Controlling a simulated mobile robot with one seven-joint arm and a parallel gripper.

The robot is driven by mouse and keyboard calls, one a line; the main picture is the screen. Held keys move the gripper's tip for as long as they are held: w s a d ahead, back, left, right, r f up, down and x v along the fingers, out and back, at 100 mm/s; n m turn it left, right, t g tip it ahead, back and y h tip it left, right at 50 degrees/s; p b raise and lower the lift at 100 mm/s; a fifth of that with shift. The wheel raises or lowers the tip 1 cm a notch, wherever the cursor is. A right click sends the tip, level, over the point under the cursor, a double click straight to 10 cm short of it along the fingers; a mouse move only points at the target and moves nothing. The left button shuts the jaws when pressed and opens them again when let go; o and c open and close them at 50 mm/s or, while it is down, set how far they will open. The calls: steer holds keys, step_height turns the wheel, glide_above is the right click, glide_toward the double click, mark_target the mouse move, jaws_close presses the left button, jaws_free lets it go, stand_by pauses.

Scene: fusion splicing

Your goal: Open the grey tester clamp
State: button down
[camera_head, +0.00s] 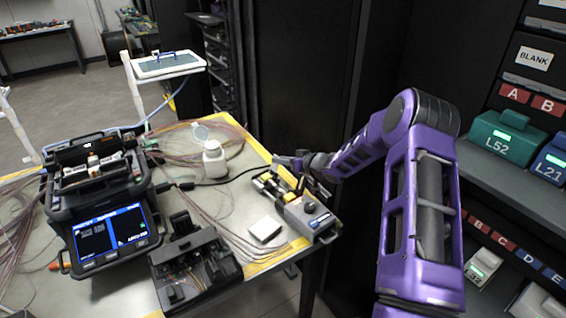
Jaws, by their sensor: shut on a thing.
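The grey tester (311,217), a box with a dark round knob on top, stands near the right edge of the table. Its clamp area, with yellow and black parts (270,187), is at its far left end. My gripper (302,181) is over that far end, reached by my purple arm from the right. It is shut on a small part there, which looks like the tester clamp. The fingertips and the part between them are small and partly hidden, so the clamp's exact position cannot be told.
A fusion splicer (105,205) with a lit blue screen stands at the left. A black device (195,268) is at the front. A shelf (510,180) with coloured boxes is at the right.

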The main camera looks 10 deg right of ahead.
steer(key=shift+s+a+f+n+h+b, duration=0.1)
steer(key=shift+a+f+n+h+b, duration=0.15)
steer(key=shift+n+b, duration=0.7)
steer(key=shift+s+a+r+t+h+b, duration=0.15)
steer(key=shift+r+t+h+b, duration=0.25)
steer(key=shift+b, duration=0.75)
steer(key=shift+r, duration=0.1)
steer(key=c, duration=0.8)
jaws_free()
steer(key=shift+c, duration=0.2)
steer(key=shift+o, duration=0.3)
steer(key=shift+s, duration=0.1)
steer(key=p+v, duration=0.2)
steer(key=v, duration=1.5)
